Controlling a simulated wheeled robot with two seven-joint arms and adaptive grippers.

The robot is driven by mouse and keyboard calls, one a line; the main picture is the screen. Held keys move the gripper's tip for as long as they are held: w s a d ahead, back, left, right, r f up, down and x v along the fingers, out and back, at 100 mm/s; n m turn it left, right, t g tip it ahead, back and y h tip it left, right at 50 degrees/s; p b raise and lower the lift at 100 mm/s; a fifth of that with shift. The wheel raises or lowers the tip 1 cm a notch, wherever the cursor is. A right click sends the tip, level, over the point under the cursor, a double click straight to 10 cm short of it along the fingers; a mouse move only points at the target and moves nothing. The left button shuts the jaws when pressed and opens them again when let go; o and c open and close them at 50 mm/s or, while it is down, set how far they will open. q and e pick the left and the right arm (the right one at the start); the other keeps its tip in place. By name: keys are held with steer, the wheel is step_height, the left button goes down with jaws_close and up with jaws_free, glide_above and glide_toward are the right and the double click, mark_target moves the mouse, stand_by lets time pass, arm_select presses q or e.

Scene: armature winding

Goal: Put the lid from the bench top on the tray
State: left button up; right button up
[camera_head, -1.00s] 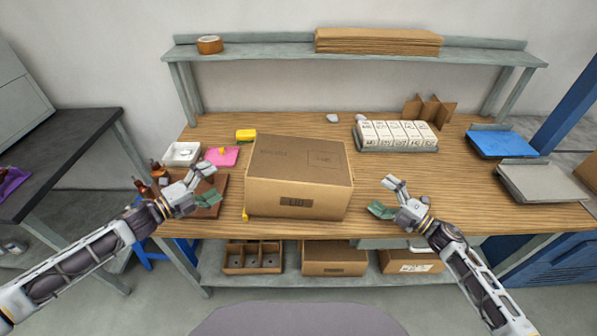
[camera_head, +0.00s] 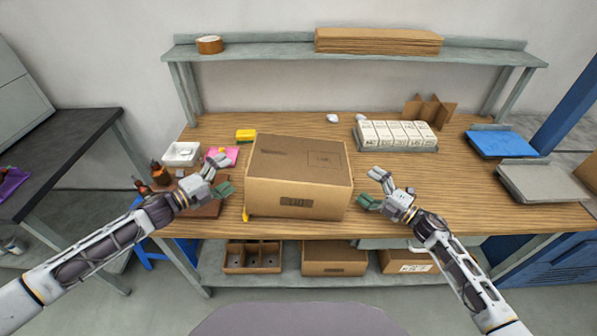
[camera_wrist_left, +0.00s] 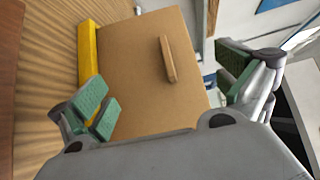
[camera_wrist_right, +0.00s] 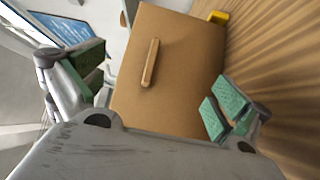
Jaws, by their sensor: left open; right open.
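A raised brown handle bar on the lid's side shows between the fingers in the left wrist view (camera_wrist_left: 168,60) and in the right wrist view (camera_wrist_right: 150,63). A grey tray (camera_head: 400,151) at the back right holds several white cartons.
A cardboard divider (camera_head: 430,110) stands behind the cartons. A blue panel (camera_head: 502,144) and a grey panel (camera_head: 541,182) lie at the right. A yellow piece (camera_wrist_left: 88,55) is close to the lid. A white bin (camera_head: 182,154) and small parts are at the left. Bench between lid and cartons is clear.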

mark_target(354, 176)
arm_select(q)
steer(key=shift+x, duration=2.6)
arm_select(e)
steer(key=shift+x, duration=2.55)
arm_select(q)
steer(key=shift+c, duration=0.3)
arm_select(e)
steer(key=shift+c, duration=0.3)
